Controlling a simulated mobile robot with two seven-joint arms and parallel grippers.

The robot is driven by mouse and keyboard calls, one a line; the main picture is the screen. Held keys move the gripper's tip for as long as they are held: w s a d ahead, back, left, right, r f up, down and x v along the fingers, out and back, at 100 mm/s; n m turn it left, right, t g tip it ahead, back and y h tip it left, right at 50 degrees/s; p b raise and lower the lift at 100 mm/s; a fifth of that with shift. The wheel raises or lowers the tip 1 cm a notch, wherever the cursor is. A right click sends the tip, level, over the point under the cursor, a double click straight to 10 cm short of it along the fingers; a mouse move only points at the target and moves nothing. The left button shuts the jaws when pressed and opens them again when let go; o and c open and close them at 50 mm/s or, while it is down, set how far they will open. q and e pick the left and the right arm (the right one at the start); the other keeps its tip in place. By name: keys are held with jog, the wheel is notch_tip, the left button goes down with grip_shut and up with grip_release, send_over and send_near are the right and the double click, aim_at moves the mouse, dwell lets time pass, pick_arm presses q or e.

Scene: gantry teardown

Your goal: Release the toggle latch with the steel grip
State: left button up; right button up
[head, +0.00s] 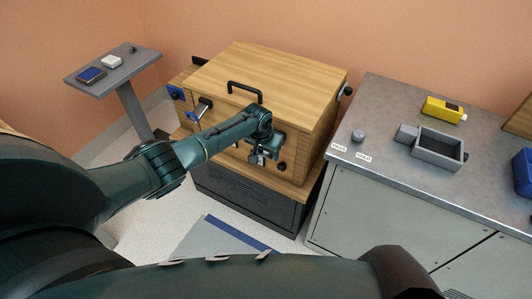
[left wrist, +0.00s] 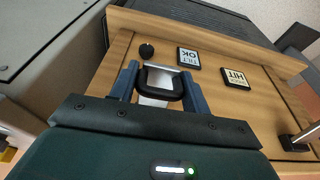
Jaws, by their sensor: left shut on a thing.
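The wooden box (head: 262,75) has a toggle latch on its front, under my left gripper. In the left wrist view this latch (left wrist: 160,82) shows a dark rounded frame around a bright steel plate. My left gripper (left wrist: 161,92) has its two blue fingers on either side of it, shut on it. In the head view my left gripper (head: 262,157) is at the right part of the box front and hides most of the latch. A second lever (head: 203,107) with a steel-coloured face stands out from the front further left. My right gripper is not in view.
A round black knob (left wrist: 147,50) and two labels, one the TILT OK label (left wrist: 189,59), are beside the latch. A black handle (head: 244,88) tops the box. A grey bench (head: 385,115) at right bears a grey tray (head: 460,150) and a yellow device (head: 440,107).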

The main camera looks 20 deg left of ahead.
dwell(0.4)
pick_arm(q)
jog(key=o, duration=1.4)
jog(key=shift+c, duration=0.2)
jog(key=p+v, duration=0.2)
jog(key=v, duration=1.1)
jog(key=shift+p, duration=0.3)
jog(key=shift+w+r, duration=0.1)
